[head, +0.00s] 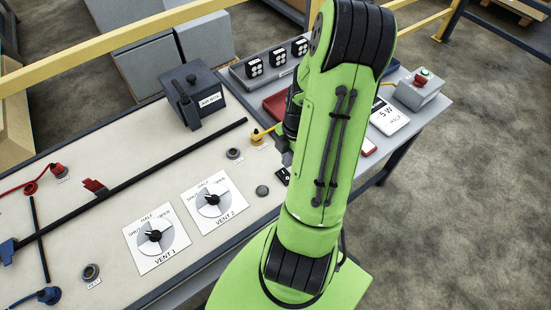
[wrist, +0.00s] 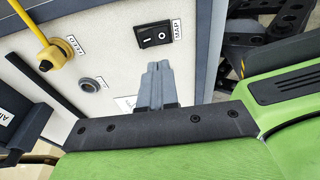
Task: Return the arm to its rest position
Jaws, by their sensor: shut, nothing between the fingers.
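My green arm (head: 325,130) rises through the right half of the head view, bent at a high joint near the top edge. It hides most of my gripper there. In the wrist view my gripper (wrist: 158,75) shows as two grey fingers close together, shut with nothing between them. The fingers point at the pale trolley panel (wrist: 115,35), beside a black MAP rocker switch (wrist: 154,35). Whether the tips touch the panel I cannot tell.
The trolley top carries the VENT 1 dial (head: 155,236), the VENT 2 dial (head: 212,199), a dark lever box (head: 199,98) and a yellow plug (wrist: 52,58). A red-button box (head: 419,89) stands at the right end. Yellow rails (head: 110,40) run behind. Open floor (head: 460,200) lies right.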

